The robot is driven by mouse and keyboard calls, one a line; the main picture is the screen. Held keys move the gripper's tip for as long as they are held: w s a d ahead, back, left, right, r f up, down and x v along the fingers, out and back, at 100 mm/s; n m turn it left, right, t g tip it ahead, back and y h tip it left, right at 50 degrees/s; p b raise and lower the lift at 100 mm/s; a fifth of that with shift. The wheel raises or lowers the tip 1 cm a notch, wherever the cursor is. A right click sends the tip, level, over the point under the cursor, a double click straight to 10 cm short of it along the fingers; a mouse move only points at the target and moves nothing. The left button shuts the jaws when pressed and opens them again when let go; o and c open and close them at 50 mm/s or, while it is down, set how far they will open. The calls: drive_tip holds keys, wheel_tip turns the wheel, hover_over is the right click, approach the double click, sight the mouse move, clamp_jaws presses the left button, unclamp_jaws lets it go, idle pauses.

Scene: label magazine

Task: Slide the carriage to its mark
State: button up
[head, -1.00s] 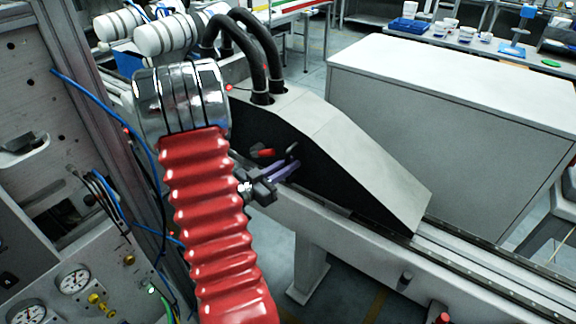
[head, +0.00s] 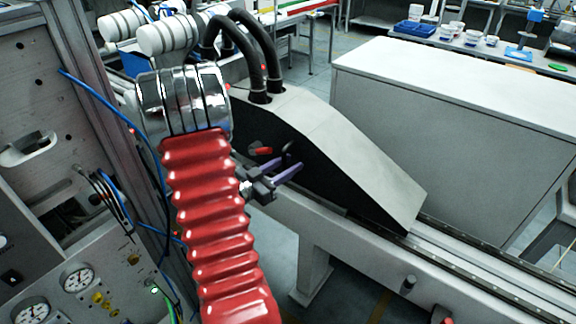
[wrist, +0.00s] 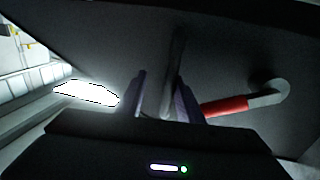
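The carriage is a wedge-shaped housing (head: 335,140) with a pale top and dark side, standing on a long rail. Two black hoses rise from its far end. My gripper (head: 288,170) has purple fingers and is beside the dark side, near its dark handle (head: 288,152). In the wrist view my gripper (wrist: 162,98) has its fingers apart, with the handle bar (wrist: 173,70) appearing between them; contact cannot be told. A red-gripped lever (wrist: 228,106) is to the right there; it also shows in the head view (head: 261,151). I cannot make out the mark.
The rail (head: 480,272) runs on clear to the lower right. A large pale cabinet (head: 450,125) stands behind it. A panel with gauges (head: 78,280) and blue hoses is close on the left.

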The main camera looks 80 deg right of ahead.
drive_tip(key=shift+a, duration=0.15)
drive_tip(key=v, duration=1.3)
drive_tip(key=shift+w+a, duration=0.2)
drive_tip(key=shift+w, duration=0.1)
drive_tip(key=shift+w+d+r, duration=0.35)
drive_tip(key=shift+w+r, duration=0.2)
drive_tip(key=shift+w, duration=0.05)
drive_tip(key=x, duration=1.4)
drive_tip(key=shift+a, duration=0.1)
drive_tip(key=shift+c, duration=0.4)
clamp_jaws()
